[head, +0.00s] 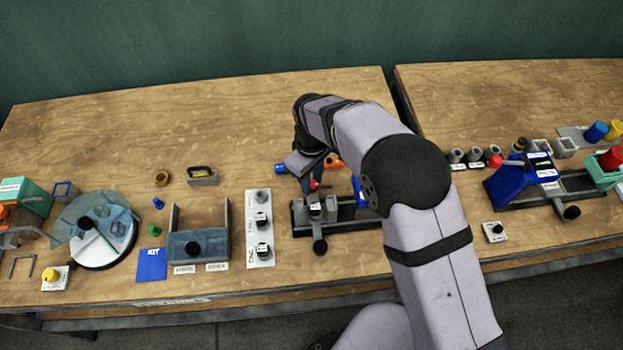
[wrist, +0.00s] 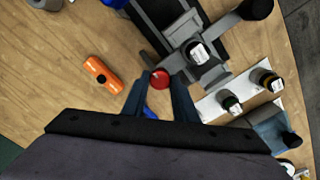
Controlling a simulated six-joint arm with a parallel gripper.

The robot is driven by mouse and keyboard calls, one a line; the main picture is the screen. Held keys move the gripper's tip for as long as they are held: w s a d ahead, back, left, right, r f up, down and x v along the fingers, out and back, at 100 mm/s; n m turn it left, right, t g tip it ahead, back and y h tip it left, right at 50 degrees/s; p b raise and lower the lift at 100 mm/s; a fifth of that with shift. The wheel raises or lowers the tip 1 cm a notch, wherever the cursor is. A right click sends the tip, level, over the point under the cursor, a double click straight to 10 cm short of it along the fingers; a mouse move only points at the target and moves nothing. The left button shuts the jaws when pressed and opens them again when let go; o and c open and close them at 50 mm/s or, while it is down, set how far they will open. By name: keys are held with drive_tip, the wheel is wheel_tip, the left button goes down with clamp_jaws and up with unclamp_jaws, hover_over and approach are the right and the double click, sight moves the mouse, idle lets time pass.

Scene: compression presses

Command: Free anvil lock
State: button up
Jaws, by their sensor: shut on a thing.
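The small press (head: 345,226) stands at the middle front of the table, with a dark base rail, a grey block bearing a white label (wrist: 197,52) and a black knob (head: 320,247). A red round knob (wrist: 160,79) shows at the press's edge, and its red top also shows in the head view (head: 314,185). My gripper (wrist: 163,83) is over the press, its two dark fingers on either side of the red knob and shut on it. The label on the block is too small to read. My arm hides the right part of the press in the head view.
An orange cylinder (wrist: 103,75) lies on the wood close to my gripper. A grey panel with several black knobs (head: 260,228) is just left of the press. A second blue press (head: 525,180) stands on the right table. Bare wood lies behind.

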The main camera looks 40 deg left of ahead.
sight(312, 184)
drive_tip(key=shift+n, duration=0.3)
drive_tip(key=o, duration=1)
drive_tip(key=shift+r, duration=0.1)
drive_tip(key=shift+r+b, duration=1)
drive_tip(key=shift+r, duration=2.65)
